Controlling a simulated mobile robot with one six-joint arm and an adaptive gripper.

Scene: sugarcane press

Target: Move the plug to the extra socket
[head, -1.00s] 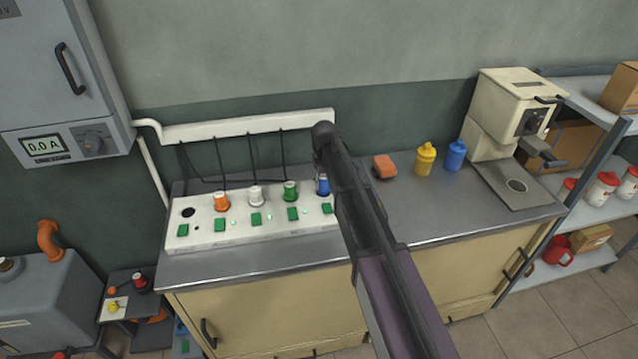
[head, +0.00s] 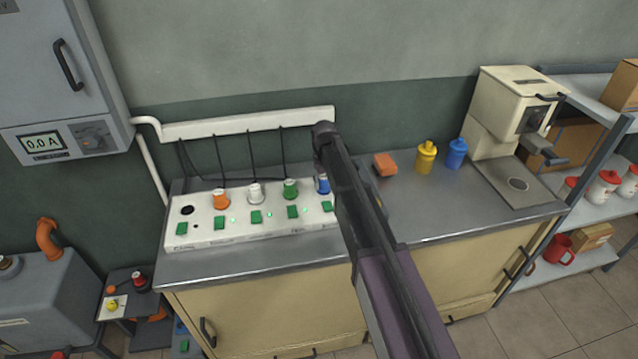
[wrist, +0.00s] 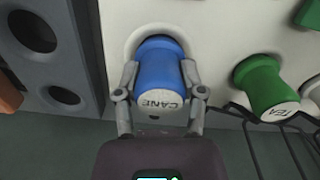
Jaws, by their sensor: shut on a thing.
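The blue plug, labelled CANE, is in the wrist view (wrist: 160,72), between the two fingers of my gripper (wrist: 158,95), which is shut on it. Its far end sits at a round socket in the white socket panel; I cannot tell how deep it is. In the head view the blue plug (head: 323,184) stands at the right end of the panel (head: 205,238), partly behind my arm. A dark, empty round socket (head: 187,210) is at the panel's left end. My gripper is hidden behind my arm in the head view.
Orange (head: 221,199), white (head: 255,193) and green (head: 290,189) plugs stand between, with dark cables behind and green switches in front. In the wrist view a grey block with round holes (wrist: 52,62) lies beside the panel. An orange sponge and yellow and blue bottles stand to the right.

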